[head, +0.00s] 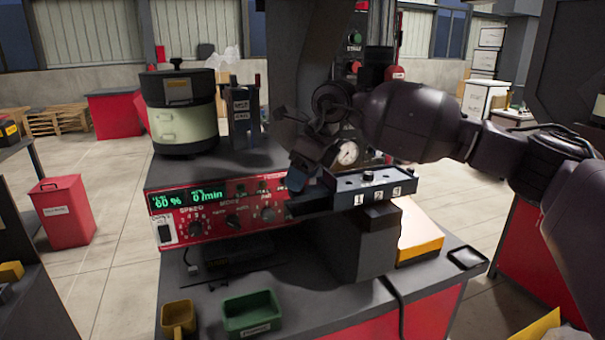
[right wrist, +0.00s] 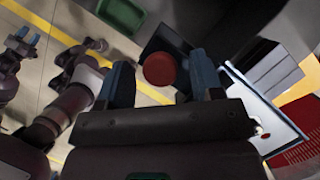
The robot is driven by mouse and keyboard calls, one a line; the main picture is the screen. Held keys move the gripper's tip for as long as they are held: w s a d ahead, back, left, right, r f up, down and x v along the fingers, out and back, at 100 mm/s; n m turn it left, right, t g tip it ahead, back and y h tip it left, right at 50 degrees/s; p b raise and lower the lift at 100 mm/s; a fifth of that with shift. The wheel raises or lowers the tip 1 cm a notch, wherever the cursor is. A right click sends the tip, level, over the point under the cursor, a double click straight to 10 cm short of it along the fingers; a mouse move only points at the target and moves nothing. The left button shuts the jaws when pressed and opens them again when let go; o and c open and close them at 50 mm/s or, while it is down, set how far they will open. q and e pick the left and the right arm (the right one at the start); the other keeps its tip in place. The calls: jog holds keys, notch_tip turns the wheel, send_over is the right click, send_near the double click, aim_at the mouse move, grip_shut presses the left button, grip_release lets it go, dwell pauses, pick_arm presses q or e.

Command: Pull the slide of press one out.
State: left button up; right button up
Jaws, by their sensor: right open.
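My right gripper (head: 312,182) is in front of the press, below its round pressure gauge (head: 347,153) and left of the panel marked 1, 2, 3 (head: 372,186). Its two blue-grey fingers are apart in the right wrist view (right wrist: 163,82). A round red knob (right wrist: 160,69) shows between the fingertips in that view, nearer the right finger. I cannot tell whether the fingers touch it. A dark block (right wrist: 170,45) lies behind the knob. In the head view the gripper hides the knob and the slide. My left gripper is not seen in the head view.
A red control panel (head: 215,211) with green displays is left of the gripper. The bowl feeder (head: 182,125) stands behind it. A green bin (head: 251,316) and a yellow cup (head: 178,318) sit at the bench's front. An orange-and-white box (head: 420,236) is at the right.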

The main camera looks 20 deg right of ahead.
grip_shut()
jog(key=shift+s+a+r, duration=0.1)
jog(key=shift+a, duration=0.4)
pick_arm(q)
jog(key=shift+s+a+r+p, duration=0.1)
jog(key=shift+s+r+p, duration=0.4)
jog(key=shift+p, duration=0.6)
pick_arm(e)
jog(key=a, duration=2.3)
jog(key=shift+s+a, duration=0.15)
jog(key=shift+s, duration=0.25)
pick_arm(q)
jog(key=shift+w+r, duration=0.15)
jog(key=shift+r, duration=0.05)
